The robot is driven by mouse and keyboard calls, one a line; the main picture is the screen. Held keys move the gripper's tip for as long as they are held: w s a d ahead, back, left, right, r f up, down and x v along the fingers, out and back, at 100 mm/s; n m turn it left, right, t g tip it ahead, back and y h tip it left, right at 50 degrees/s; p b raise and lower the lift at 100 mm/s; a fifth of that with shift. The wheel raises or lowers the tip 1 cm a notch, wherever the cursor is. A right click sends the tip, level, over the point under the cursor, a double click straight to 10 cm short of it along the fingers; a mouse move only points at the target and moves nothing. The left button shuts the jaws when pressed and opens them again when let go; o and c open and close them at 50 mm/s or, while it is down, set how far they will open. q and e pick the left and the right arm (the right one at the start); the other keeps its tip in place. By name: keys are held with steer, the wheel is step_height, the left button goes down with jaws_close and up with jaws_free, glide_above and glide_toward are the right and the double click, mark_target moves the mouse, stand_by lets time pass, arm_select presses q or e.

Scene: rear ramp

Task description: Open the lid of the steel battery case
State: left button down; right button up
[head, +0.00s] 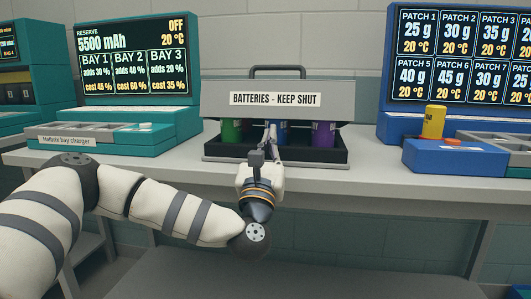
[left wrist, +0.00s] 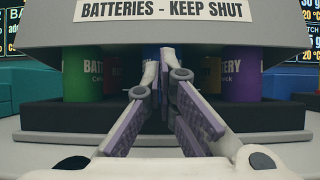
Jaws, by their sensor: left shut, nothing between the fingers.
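The steel battery case has a grey lid (head: 338,104) with a dark top handle (head: 279,71) and a sign reading "BATTERIES - KEEP SHUT" (head: 268,99). The lid stands raised above the dark tray (head: 220,150), leaving a gap at the front. A green battery (head: 231,131), a blue battery (head: 289,133) and a purple battery (head: 324,134) show in that gap. My left gripper (head: 270,130) is shut and empty, in front of the case, its tips near the lid's lower front edge. In the left wrist view the fingertips (left wrist: 160,58) overlap that edge; contact is unclear. My right gripper is out of view.
A teal bay charger (head: 105,138) with a screen stands left of the case. A blue unit (head: 454,160) with a yellow cylinder (head: 433,122) stands on the right. The bench top (head: 370,175) is clear just in front of the case.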

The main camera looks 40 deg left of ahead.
arm_select(q)
steer(key=shift+w+a+r, duration=0.3)
steer(key=shift+w, duration=0.2)
